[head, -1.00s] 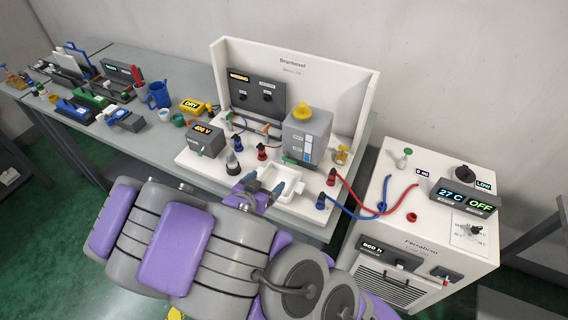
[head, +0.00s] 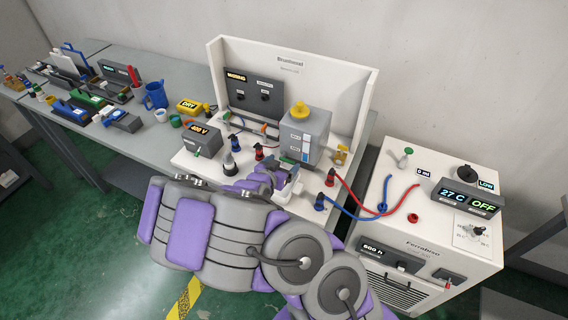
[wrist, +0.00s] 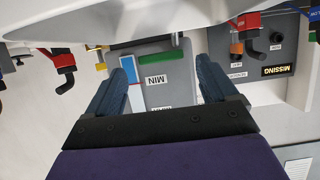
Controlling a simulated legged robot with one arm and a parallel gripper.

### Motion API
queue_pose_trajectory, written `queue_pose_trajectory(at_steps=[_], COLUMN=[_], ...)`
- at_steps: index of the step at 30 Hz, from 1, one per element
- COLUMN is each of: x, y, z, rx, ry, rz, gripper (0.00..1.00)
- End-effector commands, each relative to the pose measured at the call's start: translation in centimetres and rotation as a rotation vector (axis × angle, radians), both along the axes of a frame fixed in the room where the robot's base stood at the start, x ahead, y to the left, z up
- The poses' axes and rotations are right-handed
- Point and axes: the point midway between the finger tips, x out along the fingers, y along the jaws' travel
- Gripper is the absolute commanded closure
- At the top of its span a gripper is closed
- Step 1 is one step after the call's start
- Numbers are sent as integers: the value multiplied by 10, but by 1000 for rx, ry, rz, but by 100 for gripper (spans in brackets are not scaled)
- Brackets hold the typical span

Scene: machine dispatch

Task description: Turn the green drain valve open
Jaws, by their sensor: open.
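The green drain valve (wrist: 163,57) shows in the wrist view as a short green bar low on the grey tank (wrist: 160,90). In the head view the tank (head: 305,130) stands on the white bench unit with a yellow cap on top, and my arm crowds the valve. My gripper (wrist: 166,62) is open and empty, with the green bar in the gap between its two fingertips in the wrist picture. I cannot tell whether either finger touches it. In the head view my gripper (head: 280,172) is just in front of the tank, over the white basin.
The white basin (wrist: 150,22) lies close by. Red and blue plugs stand around it, and a red hose (head: 357,193) and a blue hose (head: 350,212) run to the white chiller (head: 425,238). The 400 V box (head: 202,138) is left of my gripper. A white back panel (head: 300,68) rises behind.

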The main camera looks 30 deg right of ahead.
Motion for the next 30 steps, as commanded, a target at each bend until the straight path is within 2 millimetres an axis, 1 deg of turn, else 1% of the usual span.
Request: queue_pose_trajectory(at_steps=[3,9,19,30], x=[7,11,12,12], y=[-6,-13,-15,-13], z=[-4,-8,-9,-8], rx=[0,-1,0,-2], ry=[-2,1,1,1], rz=[1,0,0,2], gripper=[14,14,14,49])
